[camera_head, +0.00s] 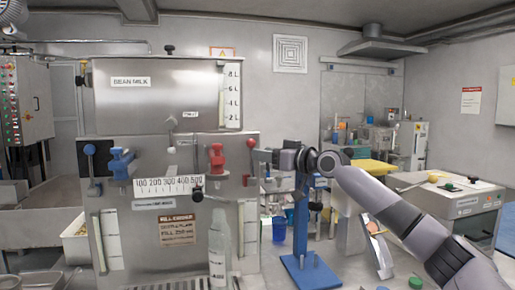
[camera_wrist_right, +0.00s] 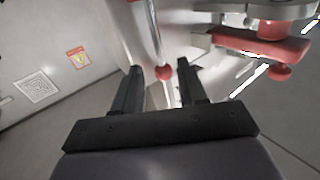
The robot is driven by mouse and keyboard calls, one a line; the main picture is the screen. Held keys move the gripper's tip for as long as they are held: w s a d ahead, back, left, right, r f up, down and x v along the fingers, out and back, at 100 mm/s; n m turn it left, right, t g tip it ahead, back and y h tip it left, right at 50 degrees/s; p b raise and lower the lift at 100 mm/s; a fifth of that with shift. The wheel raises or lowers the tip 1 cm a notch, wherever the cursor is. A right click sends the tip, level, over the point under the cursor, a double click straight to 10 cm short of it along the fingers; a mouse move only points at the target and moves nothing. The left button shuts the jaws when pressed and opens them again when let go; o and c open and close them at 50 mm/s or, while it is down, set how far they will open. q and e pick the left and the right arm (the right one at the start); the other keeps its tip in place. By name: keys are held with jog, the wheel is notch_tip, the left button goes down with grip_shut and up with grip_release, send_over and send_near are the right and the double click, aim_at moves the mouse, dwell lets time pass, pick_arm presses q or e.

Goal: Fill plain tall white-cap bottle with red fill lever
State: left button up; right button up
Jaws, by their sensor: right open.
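The red fill lever (camera_head: 251,145) is a rod with a red ball at the right side of the filling machine's front. In the right wrist view the red ball (camera_wrist_right: 165,73) lies between my two fingertips, with gaps at its sides. My right gripper (camera_head: 260,158) is open beside the lever; its fingers (camera_wrist_right: 160,75) show dark in the wrist view. A tall pale translucent bottle (camera_head: 219,255) stands upright below the red valve (camera_head: 217,160). The valve also shows in the wrist view (camera_wrist_right: 262,45). I cannot make out a cap on the bottle. My left gripper is not in view.
The steel machine (camera_head: 165,235) carries a bean milk tank (camera_head: 155,105). A blue lever (camera_head: 90,150) and blue valve (camera_head: 121,163) are on its left. A blue stand (camera_head: 300,235) is just right of the machine. A steel cabinet (camera_head: 455,210) stands farther right.

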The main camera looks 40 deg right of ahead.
aim_at(251, 159)
jog(key=shift+w+a+p, duration=0.2)
jog(key=shift+w+p, duration=0.3)
jog(key=shift+w, duration=1.2)
grip_shut()
